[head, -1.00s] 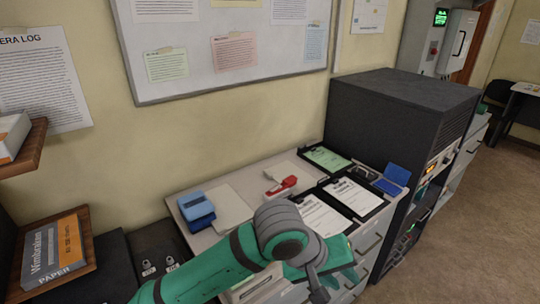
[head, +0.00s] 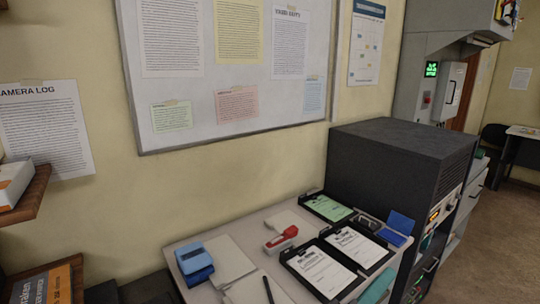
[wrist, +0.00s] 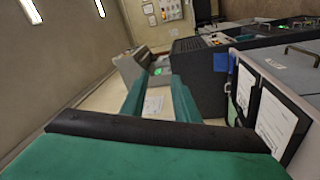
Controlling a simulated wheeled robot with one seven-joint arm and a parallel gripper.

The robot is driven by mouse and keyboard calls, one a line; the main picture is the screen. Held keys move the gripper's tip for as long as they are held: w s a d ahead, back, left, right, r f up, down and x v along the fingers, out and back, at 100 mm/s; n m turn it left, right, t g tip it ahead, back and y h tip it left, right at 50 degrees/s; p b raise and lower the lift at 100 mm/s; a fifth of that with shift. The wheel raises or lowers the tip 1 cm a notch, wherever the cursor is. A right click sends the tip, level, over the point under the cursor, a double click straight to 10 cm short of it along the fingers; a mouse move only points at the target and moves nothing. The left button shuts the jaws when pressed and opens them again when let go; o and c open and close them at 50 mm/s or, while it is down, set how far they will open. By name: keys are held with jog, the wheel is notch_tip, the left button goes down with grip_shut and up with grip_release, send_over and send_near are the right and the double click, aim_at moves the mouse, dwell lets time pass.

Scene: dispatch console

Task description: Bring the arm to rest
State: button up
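My gripper (wrist: 156,88) shows in the wrist view as two teal fingers standing apart, with nothing between them. Past the fingers I see a light floor and a console further off.
In the head view a light-topped cabinet (head: 190,243) carries clipboards (head: 324,268), a red stapler (head: 281,240) and blue boxes (head: 194,262). A dark equipment rack (head: 395,150) stands at its right. A wooden shelf (head: 30,202) juts out at the left. Floor (head: 482,240) is open at right.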

jog(key=s+a+f+n+t+y, duration=0.2)
jog(key=s+a+f+y, duration=0.15)
jog(key=f, duration=0.35)
jog(key=s+a+f+n+t+y, duration=0.1)
jog(key=s+a+f+n+y, duration=0.15)
jog(key=a+f+y, duration=0.4)
jog(key=s+a+f+n+t+y, duration=0.2)
jog(key=s+a+f+y, duration=0.15)
jog(key=f, duration=0.55)
jog(key=s+a+f+m, duration=0.2)
jog(key=s+a+m, duration=0.1)
jog(key=s, duration=0.5)
jog(key=s+a+f+m+g+y, duration=0.1)
jog(key=s+a+f+m, duration=0.1)
jog(key=s, duration=0.6)
jog(key=s+a+f+m+g+y, duration=0.1)
jog(key=s+a+f+m, duration=0.2)
jog(key=s, duration=0.4)
jog(key=shift+s+a+m, duration=0.4)
jog(key=shift+a+m, duration=0.25)
jog(key=shift+m, duration=0.3)
jog(key=shift+w+f, duration=0.1)
